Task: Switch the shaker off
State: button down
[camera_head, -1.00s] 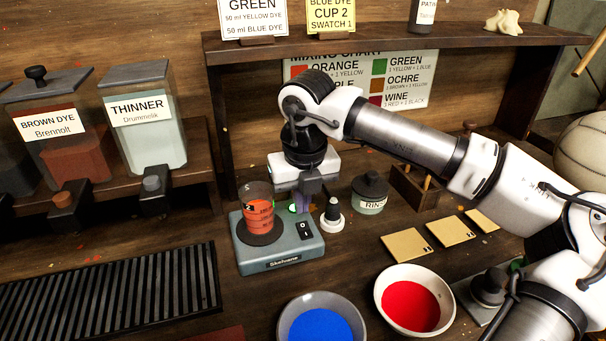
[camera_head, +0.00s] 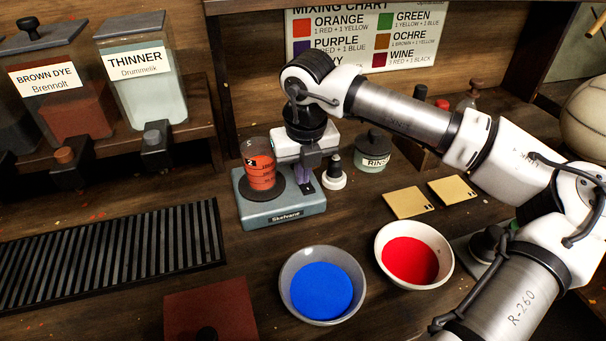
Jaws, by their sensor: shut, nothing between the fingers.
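The shaker (camera_head: 286,216) is a grey-blue box labelled "Skelvane", left of centre on the bench. A clear beaker (camera_head: 262,174) with orange-red liquid stands upright on its round dark plate. My gripper (camera_head: 304,184) points down over the right part of the shaker's top, its purple-tinted fingers shut and empty. The fingertips are at the dark rocker switch (camera_head: 307,188), which they largely cover. I cannot tell whether they touch it or which way it is set. The shaker's green light is not visible now.
A small black-and-white knobbed item (camera_head: 334,174) and a rinse jar (camera_head: 372,152) stand close right of the shaker. Bowls of blue (camera_head: 322,285) and red dye (camera_head: 412,254) sit in front. A slotted black rack (camera_head: 110,256) lies left.

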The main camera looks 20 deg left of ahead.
jog(key=shift+s+d+f, duration=0.1)
jog(key=shift+s+f, duration=0.05)
jog(key=shift+f, duration=0.1)
jog(key=shift+s, duration=0.1)
jog(key=shift+s+d+r+b, duration=0.1)
jog(key=shift+s+d+b, duration=0.25)
jog(key=shift+s+d, duration=0.1)
jog(key=shift+r, duration=0.1)
jog(key=shift+r, duration=0.3)
notch_tip(320, 180, up, 13)
jog(key=s, duration=0.1)
jog(key=shift+s+d, duration=0.15)
jog(key=shift+d, duration=0.25)
jog(key=shift+r, duration=0.15)
